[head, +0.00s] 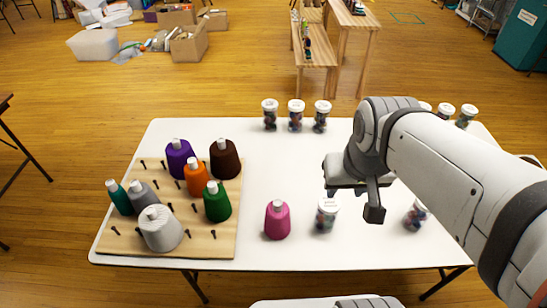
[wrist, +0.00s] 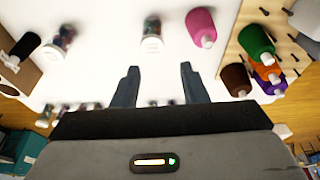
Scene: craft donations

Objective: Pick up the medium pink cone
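The pink cone (head: 278,221) stands upright with its pale tip up on the white table, right of the pegboard and near the front edge. In the wrist view the pink cone (wrist: 201,25) shows at the top, right of centre, beyond the fingertips. My gripper (head: 352,200) is above the table, to the right of the cone and apart from it. In the wrist view the two fingers of my gripper (wrist: 159,68) are spread with nothing between them.
A jar (head: 326,216) stands just right of the pink cone; another jar (head: 416,215) is further right. A wooden pegboard (head: 215,246) at left holds several cones, including a green cone (head: 217,203). Three jars, one of them here (head: 296,116), line the back edge. The table's middle is clear.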

